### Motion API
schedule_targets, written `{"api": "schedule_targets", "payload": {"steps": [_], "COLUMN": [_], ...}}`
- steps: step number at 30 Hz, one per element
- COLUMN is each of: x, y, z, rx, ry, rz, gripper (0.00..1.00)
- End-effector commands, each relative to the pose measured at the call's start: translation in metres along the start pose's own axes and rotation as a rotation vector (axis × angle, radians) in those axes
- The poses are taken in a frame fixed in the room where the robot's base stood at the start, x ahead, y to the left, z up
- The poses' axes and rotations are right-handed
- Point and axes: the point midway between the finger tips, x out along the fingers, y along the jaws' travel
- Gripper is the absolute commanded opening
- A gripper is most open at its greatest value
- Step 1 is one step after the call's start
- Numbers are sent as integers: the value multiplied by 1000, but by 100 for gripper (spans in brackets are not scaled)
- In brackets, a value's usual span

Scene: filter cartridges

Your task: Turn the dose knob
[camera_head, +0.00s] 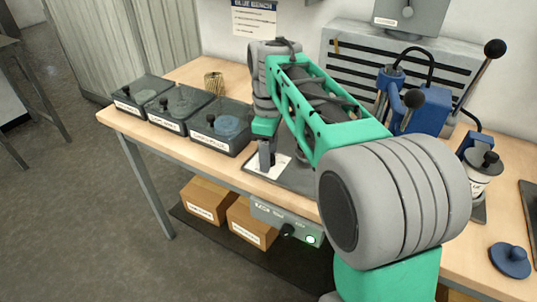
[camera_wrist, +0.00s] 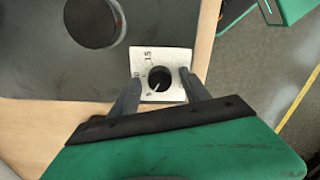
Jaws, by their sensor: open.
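The dose knob, a small round black knob (camera_wrist: 160,79) with a pale pointer line, sits on a white scale card (camera_wrist: 176,58) with printed numbers, 15 among them. The pointer slants toward the lower left in the wrist view. My gripper (camera_wrist: 159,74) is open, with one finger on each side of the knob. I cannot tell whether either finger touches it. In the head view my gripper (camera_head: 265,155) points down over the white card (camera_head: 279,166) near the bench's front edge. The knob itself is hidden there by my gripper.
Dark boxes with black knobs (camera_head: 222,124) stand left on the wooden bench (camera_head: 200,72). A blue lever press (camera_head: 428,108) stands behind my arm. Cardboard boxes (camera_head: 207,200) sit below. A dark disc (camera_wrist: 95,20) lies near the card.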

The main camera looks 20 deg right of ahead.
Motion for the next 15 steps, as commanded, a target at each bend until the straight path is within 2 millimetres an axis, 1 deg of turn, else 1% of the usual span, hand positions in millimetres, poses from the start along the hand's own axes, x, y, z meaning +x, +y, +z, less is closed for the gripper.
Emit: {"api": "schedule_targets", "payload": {"steps": [5,15], "x": [-1,-1], "y": [0,0], "z": [0,0], "rx": [1,1], "ry": [0,0], "rz": [1,1], "gripper": [54,26]}}
